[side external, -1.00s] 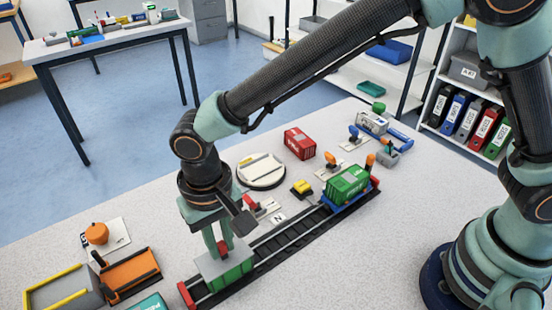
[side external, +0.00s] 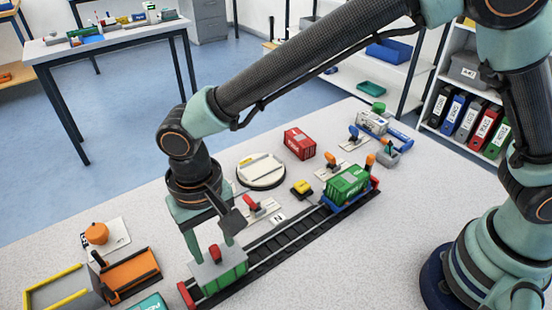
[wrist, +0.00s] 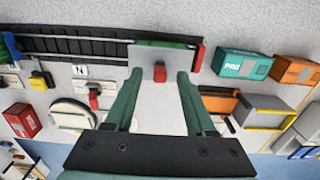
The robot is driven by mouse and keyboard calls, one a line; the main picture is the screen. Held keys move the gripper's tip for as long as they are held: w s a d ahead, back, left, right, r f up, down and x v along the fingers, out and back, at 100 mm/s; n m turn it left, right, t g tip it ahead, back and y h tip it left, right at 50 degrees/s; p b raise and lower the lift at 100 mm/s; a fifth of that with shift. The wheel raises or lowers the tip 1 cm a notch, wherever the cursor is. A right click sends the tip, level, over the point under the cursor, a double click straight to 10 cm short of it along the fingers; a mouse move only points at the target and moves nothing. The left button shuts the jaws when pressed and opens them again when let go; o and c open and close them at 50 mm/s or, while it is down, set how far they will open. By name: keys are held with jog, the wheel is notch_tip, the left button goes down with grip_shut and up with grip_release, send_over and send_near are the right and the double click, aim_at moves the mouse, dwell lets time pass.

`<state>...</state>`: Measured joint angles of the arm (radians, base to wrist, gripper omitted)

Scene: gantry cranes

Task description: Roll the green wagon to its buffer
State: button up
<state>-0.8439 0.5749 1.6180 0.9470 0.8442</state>
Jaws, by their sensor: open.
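The green wagon (side external: 232,280), with a grey top and a red knob (side external: 215,254), stands upright on the black track (side external: 285,240) at its near left end. Its left end is right by the red buffer (side external: 186,294); I cannot tell if they touch. In the wrist view, the wagon (wrist: 150,57) also sits close beside the buffer (wrist: 198,58). My gripper (side external: 210,247) is open above the wagon, its fingers apart on either side of the knob. In the wrist view, my gripper (wrist: 160,76) shows a gap around the knob.
A blue wagon carrying a green container (side external: 348,186) stands at the far track end. Beside the track are a red signal lever (side external: 258,205), a yellow block (side external: 302,187), a round turntable (side external: 261,170) and a red container (side external: 299,143). An orange tray (side external: 131,274) lies left of the buffer.

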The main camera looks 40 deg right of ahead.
jog(key=shift+r, duration=3)
jog(key=shift+w+d+r, duration=0.1)
jog(key=shift+d+r, duration=0.1)
jog(key=shift+d, duration=0.1)
jog(key=w+d+r+t, duration=0.1)
jog(key=d+r, duration=0.2)
jog(key=d, duration=0.3)
jog(key=w+d+r+t+y, duration=0.1)
jog(key=d+r, duration=0.1)
jog(key=d, duration=0.4)
jog(key=w+d+r+t, duration=0.1)
jog(key=w+d+r, duration=0.15)
jog(key=d, duration=0.35)
jog(key=s+d+t, duration=0.1)
jog(key=s+d, duration=0.1)
jog(key=d, duration=0.3)
jog(key=s+d+r, duration=0.1)
jog(key=s+d, duration=0.1)
jog(key=d, duration=0.3)
jog(key=s+d+t+h, duration=0.1)
jog(key=s+d, duration=0.1)
jog(key=d, duration=0.4)
jog(key=shift+s+r+t, duration=0.2)
jog(key=shift+s+t, duration=0.1)
jog(key=shift+s, duration=0.1)
